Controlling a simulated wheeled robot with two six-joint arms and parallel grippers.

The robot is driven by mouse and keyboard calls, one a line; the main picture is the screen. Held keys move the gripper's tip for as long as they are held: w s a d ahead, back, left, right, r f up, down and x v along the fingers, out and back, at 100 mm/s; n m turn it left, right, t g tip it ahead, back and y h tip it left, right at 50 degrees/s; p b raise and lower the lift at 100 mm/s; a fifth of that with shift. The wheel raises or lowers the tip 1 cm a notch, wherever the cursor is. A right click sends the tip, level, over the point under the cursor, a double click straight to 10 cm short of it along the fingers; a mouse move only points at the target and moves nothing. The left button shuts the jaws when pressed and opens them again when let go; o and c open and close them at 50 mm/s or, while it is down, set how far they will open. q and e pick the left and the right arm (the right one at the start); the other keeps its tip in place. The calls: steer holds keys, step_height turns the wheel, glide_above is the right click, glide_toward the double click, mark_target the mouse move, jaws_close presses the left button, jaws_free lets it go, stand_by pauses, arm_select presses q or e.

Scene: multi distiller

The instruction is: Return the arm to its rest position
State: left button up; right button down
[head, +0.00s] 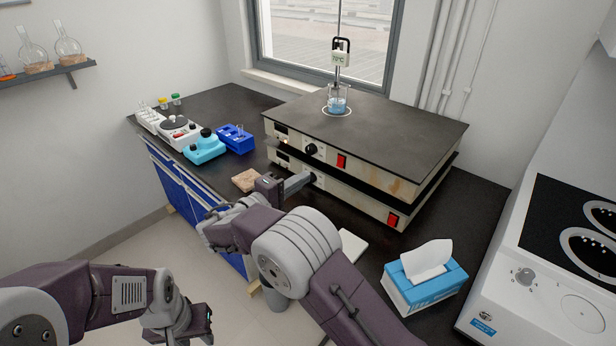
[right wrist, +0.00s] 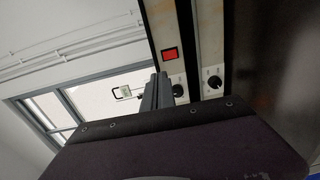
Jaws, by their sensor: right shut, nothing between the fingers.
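My right gripper (head: 306,181) is shut with nothing between its fingers. Its tip is in front of the lower heating unit (head: 362,200), close to that unit's knob, which it partly hides in the head view. Whether they touch I cannot tell. In the right wrist view the closed fingers (right wrist: 157,92) point at the panels, with one black knob (right wrist: 179,90) right beside the tip and another knob (right wrist: 214,82) further right. My left gripper (head: 208,325) hangs low at the bottom left, away from the bench; its jaw opening is not clear.
The upper unit (head: 400,125) carries a beaker of blue liquid (head: 338,104) under a thermometer (head: 340,57). A tissue box (head: 425,290) and a white hotplate (head: 525,275) stand at right. Blue tube rack (head: 236,141) and small instruments (head: 204,148) stand at the back left. Floor at left is clear.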

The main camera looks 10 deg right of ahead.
steer(key=shift+w+d+f, duration=0.1)
steer(key=shift+w+d, duration=0.05)
